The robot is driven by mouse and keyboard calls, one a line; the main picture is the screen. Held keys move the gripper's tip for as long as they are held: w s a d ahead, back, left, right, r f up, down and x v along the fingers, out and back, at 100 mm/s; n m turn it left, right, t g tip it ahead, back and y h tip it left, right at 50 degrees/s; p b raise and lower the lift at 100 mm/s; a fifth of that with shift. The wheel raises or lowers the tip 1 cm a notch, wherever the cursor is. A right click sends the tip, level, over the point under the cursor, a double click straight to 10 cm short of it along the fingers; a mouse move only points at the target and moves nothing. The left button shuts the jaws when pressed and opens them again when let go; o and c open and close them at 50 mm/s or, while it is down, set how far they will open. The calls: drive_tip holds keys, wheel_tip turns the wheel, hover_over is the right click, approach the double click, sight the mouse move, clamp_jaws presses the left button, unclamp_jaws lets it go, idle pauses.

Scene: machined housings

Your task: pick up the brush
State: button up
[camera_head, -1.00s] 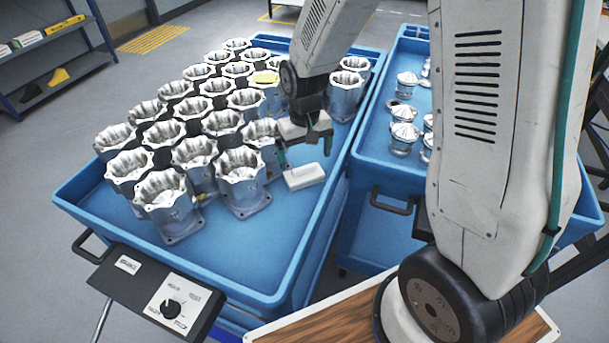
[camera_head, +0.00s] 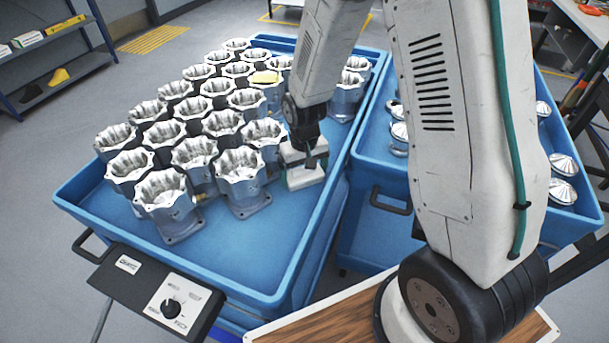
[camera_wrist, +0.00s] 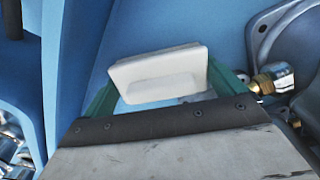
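A pale block-shaped object that I take to be the brush (camera_head: 304,180) lies on the near right part of the blue cart's deck, largely covered by my gripper in the head view. It also shows in the wrist view as a whitish block (camera_wrist: 160,72), slightly tilted against the gripper. My gripper (camera_head: 305,176) is down at it, with one green finger at either end of the block. The fingers are spread wide, about the block's length apart. I see no clear lift off the deck, and contact with the fingers is hard to judge.
Several machined housings (camera_head: 240,180) stand close on the left of my gripper. The cart's raised blue rim (camera_head: 318,240) runs on the right. A second blue cart with shiny parts (camera_head: 563,166) is beyond it. Bare deck (camera_head: 250,240) lies in front.

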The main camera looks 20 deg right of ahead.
drive_tip(key=c, duration=0.4)
drive_tip(key=shift+r, duration=0.1)
wheel_tip(320, 180, up, 18)
drive_tip(key=shift+f, duration=0.1)
idle(0.5)
